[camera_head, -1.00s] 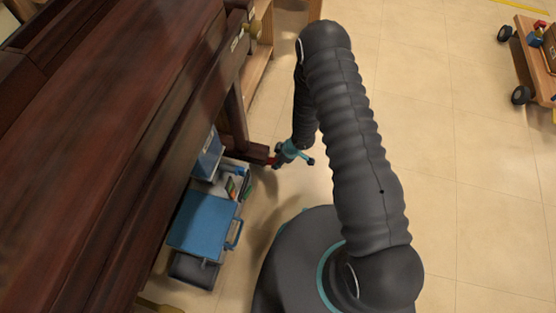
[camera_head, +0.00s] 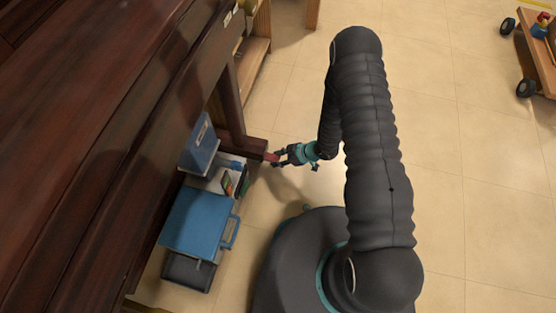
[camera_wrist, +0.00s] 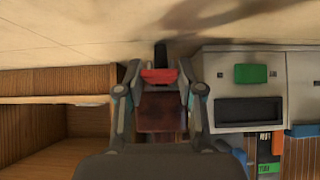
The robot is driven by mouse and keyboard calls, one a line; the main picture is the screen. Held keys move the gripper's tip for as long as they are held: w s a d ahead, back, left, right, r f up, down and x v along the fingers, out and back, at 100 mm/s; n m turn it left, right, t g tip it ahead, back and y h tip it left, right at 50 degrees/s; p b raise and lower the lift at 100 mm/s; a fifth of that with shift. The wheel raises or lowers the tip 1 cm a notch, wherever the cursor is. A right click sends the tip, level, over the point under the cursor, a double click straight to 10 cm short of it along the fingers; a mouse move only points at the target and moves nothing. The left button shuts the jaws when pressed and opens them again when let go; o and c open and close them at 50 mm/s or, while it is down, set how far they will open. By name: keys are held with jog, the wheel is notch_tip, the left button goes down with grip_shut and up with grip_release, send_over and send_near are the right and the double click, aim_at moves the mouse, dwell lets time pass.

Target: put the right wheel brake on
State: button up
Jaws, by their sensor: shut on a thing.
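The piano (camera_head: 110,130) fills the left of the head view. The foot of its leg (camera_head: 245,146) reaches out over the floor. A small red brake lever (camera_head: 270,157) is at the end of that foot. My gripper (camera_head: 275,157) reaches it from the right, just above the floor. In the wrist view the red brake lever (camera_wrist: 160,76) lies between the fingertips of my gripper (camera_wrist: 160,70), which is shut on it. A dark wheel part (camera_wrist: 160,52) shows just beyond the lever. The dark red-brown foot (camera_wrist: 161,112) lies between the fingers, partly hidden.
A blue case (camera_head: 197,222) and a blue box (camera_head: 200,145) stand beside the piano, left of the gripper. Wooden shelving (camera_head: 255,55) stands beyond the leg. A wooden cart (camera_head: 540,50) is at the far right.

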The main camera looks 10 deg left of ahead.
jog(key=shift+f+y+b, duration=0.55)
jog(key=shift+y+b, duration=0.15)
jog(key=shift+b, duration=0.15)
jog(key=shift+y+b, duration=0.3)
jog(key=o, duration=1.2)
jog(key=shift+c, duration=0.2)
jog(key=shift+r, duration=0.1)
jog(key=v, duration=1.2)
